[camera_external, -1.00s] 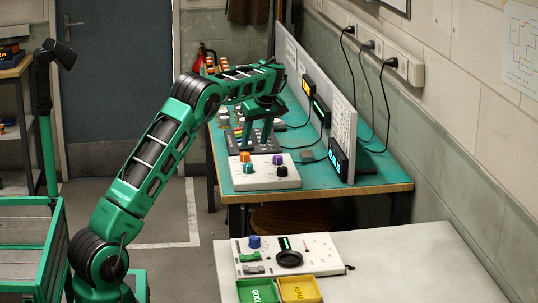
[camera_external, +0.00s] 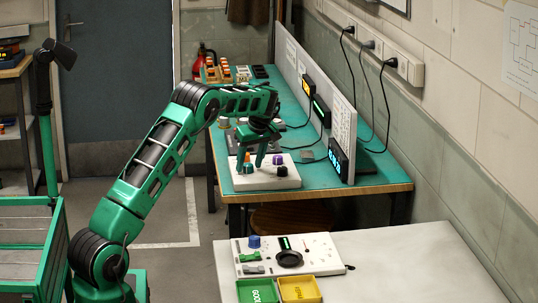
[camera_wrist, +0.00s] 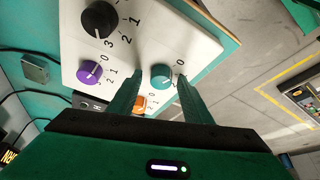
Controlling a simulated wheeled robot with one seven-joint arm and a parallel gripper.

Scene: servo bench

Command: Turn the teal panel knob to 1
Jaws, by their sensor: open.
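The teal knob (camera_wrist: 162,76) sits on a white panel (camera_wrist: 140,28) with printed numbers around it. It also shows in the external view (camera_external: 249,168), low at the left of the panel. My gripper (camera_wrist: 158,80) is open, its two fingers pointing at the teal knob, one on each side of it in the wrist view. In the external view my gripper (camera_external: 252,166) is low over the left part of the panel. I cannot tell whether the fingers touch the knob. The knob's pointer mark is too small to read surely.
On the same panel are a purple knob (camera_wrist: 89,73), a black knob (camera_wrist: 99,19) and an orange knob (camera_wrist: 140,104) partly behind a finger. Displays and cables stand along the bench's back board (camera_external: 341,115). A white table (camera_external: 400,265) with trays is in front.

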